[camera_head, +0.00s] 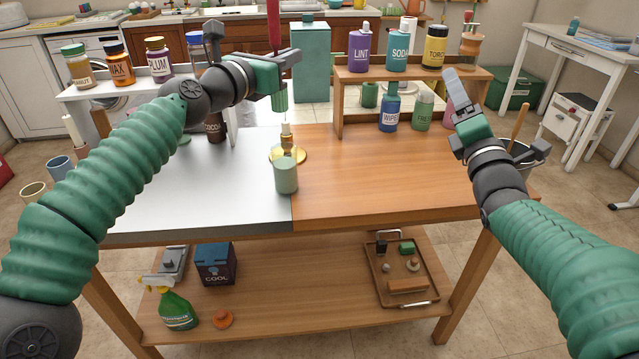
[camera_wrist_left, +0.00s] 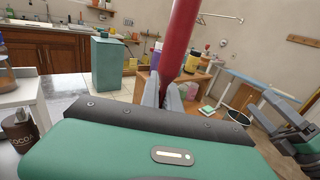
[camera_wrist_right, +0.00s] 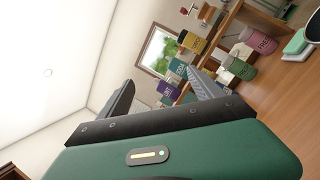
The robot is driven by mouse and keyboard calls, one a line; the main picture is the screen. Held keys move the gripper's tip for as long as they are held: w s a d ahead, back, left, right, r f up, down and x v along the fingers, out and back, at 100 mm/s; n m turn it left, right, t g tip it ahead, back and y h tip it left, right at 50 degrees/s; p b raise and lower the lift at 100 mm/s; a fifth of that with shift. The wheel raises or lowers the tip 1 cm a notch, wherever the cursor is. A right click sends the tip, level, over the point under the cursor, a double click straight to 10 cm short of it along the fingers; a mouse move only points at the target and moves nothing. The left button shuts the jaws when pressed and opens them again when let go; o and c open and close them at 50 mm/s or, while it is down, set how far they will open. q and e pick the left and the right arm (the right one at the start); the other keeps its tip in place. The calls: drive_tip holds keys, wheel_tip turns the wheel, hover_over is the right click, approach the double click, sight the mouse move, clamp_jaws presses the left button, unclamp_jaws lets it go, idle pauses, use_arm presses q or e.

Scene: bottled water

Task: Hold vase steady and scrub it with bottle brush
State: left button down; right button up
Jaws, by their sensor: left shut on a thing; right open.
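My left gripper (camera_head: 277,60) is shut on a red handle (camera_head: 273,24), above the table's middle. The handle stands nearly upright between the fingers in the left wrist view (camera_wrist_left: 183,38). I cannot tell whether bristles hang below it. My right gripper (camera_head: 463,100) is open and empty over the table's right side. Its spread fingers show in the right wrist view (camera_wrist_right: 159,80). A pale green cylinder (camera_head: 286,176) stands at the table's middle, in front of a brass piece (camera_head: 287,144) with a cream top. I cannot tell which thing is the vase.
Shelves hold labelled jars at the back left (camera_head: 120,70) and back right, with a blue bottle (camera_head: 390,112) and a green jar (camera_head: 423,112) below. A tall teal canister (camera_head: 310,62) stands behind. The metal left surface (camera_head: 200,190) and wooden right surface (camera_head: 380,180) are largely clear in front.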

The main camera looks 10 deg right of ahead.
drive_tip(key=w+a+f+n+g+y, duration=0.2)
drive_tip(key=w+a+f+n+y, duration=0.3)
drive_tip(key=a+f+n+y, duration=0.4)
drive_tip(key=n+g+y, duration=0.7)
drive_tip(key=n+g, duration=0.1)
drive_tip(key=n, duration=0.5)
approach(276, 167)
drive_tip(key=w+f, duration=0.1)
drive_tip(key=w+d+f, duration=0.1)
drive_tip(key=shift+w+f, duration=0.25)
drive_tip(key=shift+w, duration=0.15)
drive_tip(key=x, duration=1.1)
drive_tip(key=shift+w+a+f, duration=0.1)
drive_tip(key=shift+w+a, duration=0.15)
drive_tip(key=c, duration=1.6)
